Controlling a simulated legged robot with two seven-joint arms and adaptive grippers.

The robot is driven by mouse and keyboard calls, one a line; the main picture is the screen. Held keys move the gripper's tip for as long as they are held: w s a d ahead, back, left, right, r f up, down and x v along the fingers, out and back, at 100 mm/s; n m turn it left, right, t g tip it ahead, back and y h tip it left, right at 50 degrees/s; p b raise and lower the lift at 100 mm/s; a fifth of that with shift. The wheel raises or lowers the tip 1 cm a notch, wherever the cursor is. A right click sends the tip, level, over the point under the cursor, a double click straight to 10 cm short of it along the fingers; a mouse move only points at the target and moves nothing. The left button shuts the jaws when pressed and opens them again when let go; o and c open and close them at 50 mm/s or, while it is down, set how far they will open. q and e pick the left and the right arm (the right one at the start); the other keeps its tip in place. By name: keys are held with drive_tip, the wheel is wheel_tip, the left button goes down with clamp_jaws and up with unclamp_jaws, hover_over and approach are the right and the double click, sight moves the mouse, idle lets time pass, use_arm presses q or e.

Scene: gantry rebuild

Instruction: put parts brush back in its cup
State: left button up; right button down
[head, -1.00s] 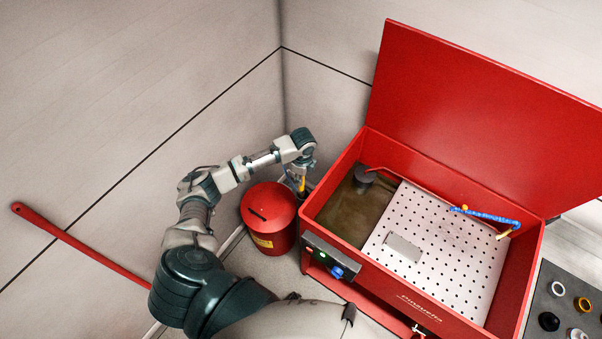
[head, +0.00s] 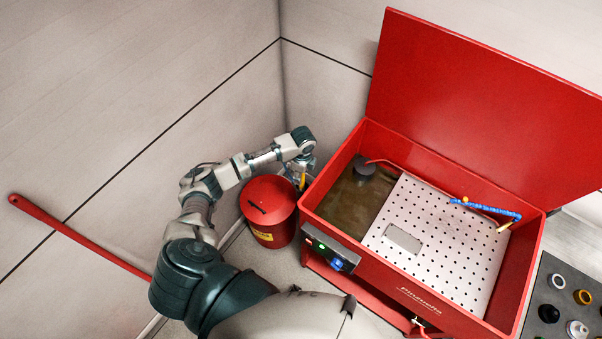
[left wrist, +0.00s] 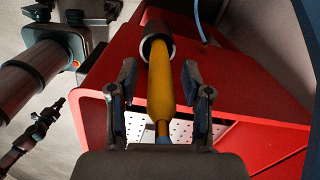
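The parts brush (left wrist: 161,85) shows in the left wrist view as a yellow handle, its near tip narrow and bluish. Its far end goes into the mouth of a dark round cup (left wrist: 151,49). My left gripper (left wrist: 160,78) is open, with one finger on each side of the handle and a visible gap on both sides. In the head view my left gripper (head: 299,172) is at the left outer side of the red parts washer (head: 330,190). There the brush is a small yellow patch (head: 301,181), and the gripper hides most of it. My right gripper is not in view.
A perforated tray (head: 440,265) holds a grey block (head: 404,240). A red bar (head: 80,238) crosses the left side. Walls are close behind.

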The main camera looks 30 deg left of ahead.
use_arm(q)
drive_tip(key=r, duration=1.1)
drive_tip(key=shift+d, duration=0.3)
drive_tip(key=shift+r, duration=0.45)
drive_tip(key=shift+d, duration=0.25)
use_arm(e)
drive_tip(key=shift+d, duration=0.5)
